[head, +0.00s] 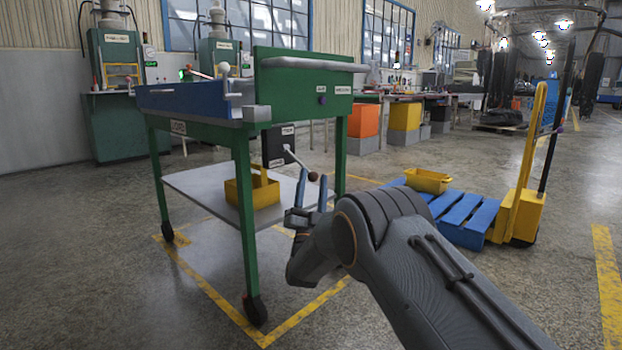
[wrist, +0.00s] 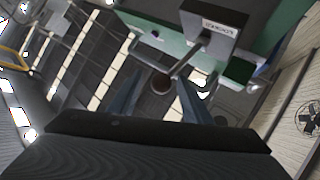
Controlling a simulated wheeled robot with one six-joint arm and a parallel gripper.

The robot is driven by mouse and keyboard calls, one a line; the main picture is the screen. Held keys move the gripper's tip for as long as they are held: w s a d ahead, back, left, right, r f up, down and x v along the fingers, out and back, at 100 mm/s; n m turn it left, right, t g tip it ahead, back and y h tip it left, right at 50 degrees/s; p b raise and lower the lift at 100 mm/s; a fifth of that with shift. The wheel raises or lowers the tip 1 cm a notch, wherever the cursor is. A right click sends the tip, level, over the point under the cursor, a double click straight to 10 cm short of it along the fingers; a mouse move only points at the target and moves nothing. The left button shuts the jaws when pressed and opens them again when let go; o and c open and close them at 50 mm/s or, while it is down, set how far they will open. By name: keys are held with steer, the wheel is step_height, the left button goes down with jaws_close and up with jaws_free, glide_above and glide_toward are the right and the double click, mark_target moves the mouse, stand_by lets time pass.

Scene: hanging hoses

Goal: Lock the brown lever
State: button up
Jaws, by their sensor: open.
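The brown lever (head: 313,176) is a pale rod with a round brown knob. It sticks out, slanting down to the right, from a dark labelled box (head: 278,148) under the green workbench. My gripper (head: 312,173) points upward with its two blue fingers apart, and the knob shows between them. In the wrist view the brown knob (wrist: 161,84) also lies between the open fingers (wrist: 160,82), with a gap visible on each side. The rod runs up to the labelled box (wrist: 210,26). I cannot tell whether either finger touches the knob.
The green workbench (head: 243,200) on wheels has a lower shelf holding a yellow bin (head: 262,192). A purple knob (head: 322,100) and a white ball-ended lever (head: 224,69) are above. A blue pallet (head: 468,219) and yellow pallet jack (head: 520,205) stand at right. Floor in front is clear.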

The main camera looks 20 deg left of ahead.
steer(key=p+v, duration=0.2)
steer(key=v, duration=0.4)
steer(key=shift+s+f, duration=0.25)
